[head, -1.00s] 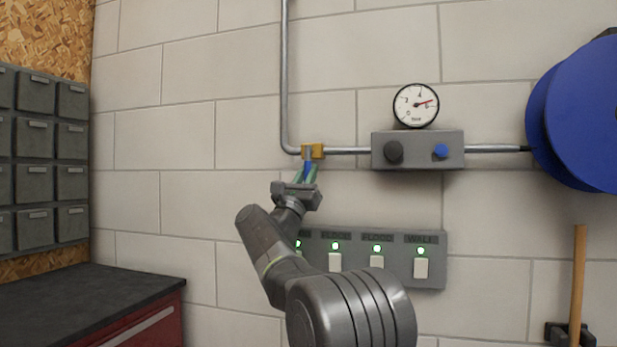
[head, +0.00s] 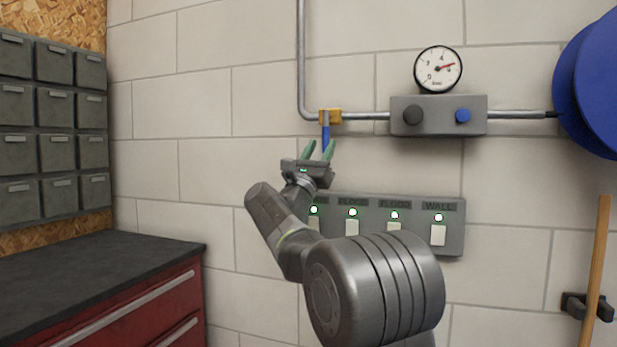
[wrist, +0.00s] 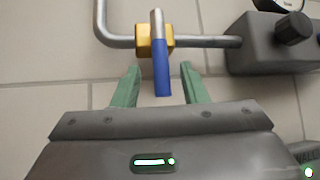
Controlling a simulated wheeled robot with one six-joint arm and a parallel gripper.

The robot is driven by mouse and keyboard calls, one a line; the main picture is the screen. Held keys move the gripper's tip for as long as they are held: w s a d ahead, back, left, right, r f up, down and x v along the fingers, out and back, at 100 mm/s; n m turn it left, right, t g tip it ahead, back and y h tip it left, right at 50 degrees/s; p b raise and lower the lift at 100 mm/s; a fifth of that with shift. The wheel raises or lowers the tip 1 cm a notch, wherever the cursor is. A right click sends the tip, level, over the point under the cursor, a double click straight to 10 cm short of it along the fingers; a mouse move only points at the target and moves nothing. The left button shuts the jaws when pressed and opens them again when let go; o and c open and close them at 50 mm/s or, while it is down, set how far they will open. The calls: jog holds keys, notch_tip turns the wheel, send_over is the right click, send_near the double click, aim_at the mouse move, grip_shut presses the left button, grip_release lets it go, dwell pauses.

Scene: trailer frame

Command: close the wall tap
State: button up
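The wall tap has a brass body (head: 335,116) on the pipe, just right of the pipe's bend. Its blue lever (head: 325,136) hangs down, across the horizontal pipe. In the wrist view, the brass body (wrist: 146,40) and blue lever (wrist: 162,78) appear ahead of my gripper. My gripper (head: 318,149) is open and empty, just below the tap, with two green fingers spread apart. In the wrist view (wrist: 158,68), the lever's lower end appears between the fingers, with a gap on each side. I cannot tell how deep it reaches between them.
Right of the tap is a grey box (head: 438,116) with black and blue knobs and a gauge (head: 438,69) above. A switch panel (head: 450,231) is below, partly behind my arm. A blue reel (head: 590,85) hangs right. A red cabinet (head: 165,310) stands left.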

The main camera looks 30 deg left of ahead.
aim_at(324, 143)
jog(key=b+v, duration=0.1)
jog(key=v, duration=0.9)
jog(key=shift+b, duration=0.3)
jog(key=shift+y, duration=0.3)
jog(key=p+x, duration=0.3)
jog(key=x, duration=1.1)
jog(key=shift+d, duration=0.1)
jog(key=shift+f, duration=0.1)
